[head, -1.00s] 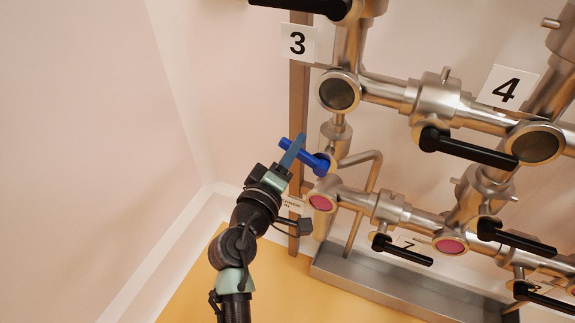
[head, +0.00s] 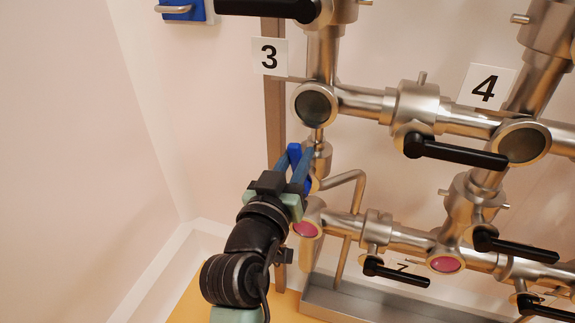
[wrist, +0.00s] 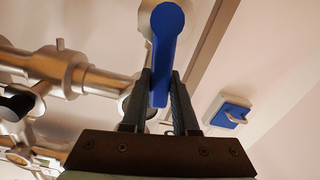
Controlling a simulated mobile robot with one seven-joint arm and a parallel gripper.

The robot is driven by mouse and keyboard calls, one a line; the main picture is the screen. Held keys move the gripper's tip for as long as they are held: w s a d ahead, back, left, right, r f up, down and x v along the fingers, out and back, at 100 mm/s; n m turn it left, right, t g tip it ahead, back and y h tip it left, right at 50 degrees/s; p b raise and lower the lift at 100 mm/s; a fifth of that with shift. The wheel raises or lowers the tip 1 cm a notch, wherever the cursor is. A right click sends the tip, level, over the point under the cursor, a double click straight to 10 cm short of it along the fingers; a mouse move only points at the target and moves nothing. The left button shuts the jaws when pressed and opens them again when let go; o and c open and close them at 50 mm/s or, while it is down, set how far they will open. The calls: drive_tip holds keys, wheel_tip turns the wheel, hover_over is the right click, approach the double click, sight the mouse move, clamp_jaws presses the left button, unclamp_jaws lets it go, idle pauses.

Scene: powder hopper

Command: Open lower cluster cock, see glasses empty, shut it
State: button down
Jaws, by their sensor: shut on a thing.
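The blue cock handle (head: 294,152) is at the left end of the pipework, just above the lower cluster. My gripper (head: 297,165) is shut on it. In the wrist view the blue handle (wrist: 167,32) stands between my two fingers (wrist: 160,85), its rounded end beyond the tips. The cock's body is mostly hidden behind the gripper. The lower cluster's left sight glass (head: 305,229) and right sight glass (head: 445,264) both look pink. The upper sight glasses, left (head: 314,106) and right (head: 522,143), look dark grey.
Black cock handles stand out from the pipes, one at the upper right (head: 455,152) and one low down (head: 396,272). A steel trough (head: 350,303) lies below. A blue wall plate with a metal handle (head: 182,10) is at top left. The left wall side is clear.

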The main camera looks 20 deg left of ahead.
drive_tip(key=shift+d+m+b, duration=0.35)
drive_tip(key=shift+d+m, duration=0.1)
drive_tip(key=shift+m, duration=0.35)
drive_tip(key=shift+d+m+b, duration=0.3)
drive_tip(key=shift+d+m, duration=0.15)
drive_tip(key=shift+m, duration=0.35)
drive_tip(key=shift+d, duration=0.15)
drive_tip(key=shift+d+m, duration=0.25)
drive_tip(key=shift+m, duration=0.05)
drive_tip(key=c, duration=0.7)
unclamp_jaws()
drive_tip(key=shift+d, duration=0.1)
drive_tip(key=shift+a+r, duration=0.1)
drive_tip(key=shift+a, duration=0.2)
